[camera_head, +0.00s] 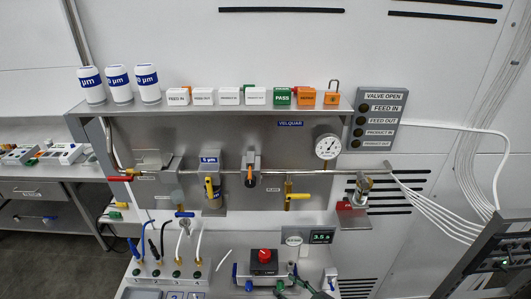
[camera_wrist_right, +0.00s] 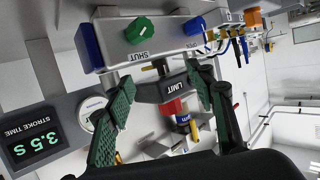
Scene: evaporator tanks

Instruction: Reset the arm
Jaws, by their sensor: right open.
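My right gripper (camera_head: 298,284) shows at the bottom edge of the head view, low in front of the panel. In the right wrist view my right gripper (camera_wrist_right: 168,90) is open, with its two green-padded fingers apart. The black box marked LIMIT (camera_wrist_right: 168,87) with a red knob (camera_wrist_right: 170,107) appears between the fingers in that view. I cannot tell how far it is from them. The same black box with its red knob (camera_head: 264,257) stands just left of the gripper in the head view. Nothing is seen held. My left gripper is not in view.
A stroke-time display (camera_head: 320,237) reads 3.5 s. A pipe with valves, a gauge (camera_head: 327,146) and a red handle (camera_head: 119,179) crosses the panel. A shelf (camera_head: 230,111) holds white bottles and label blocks. A hose rack (camera_head: 170,272) stands at lower left.

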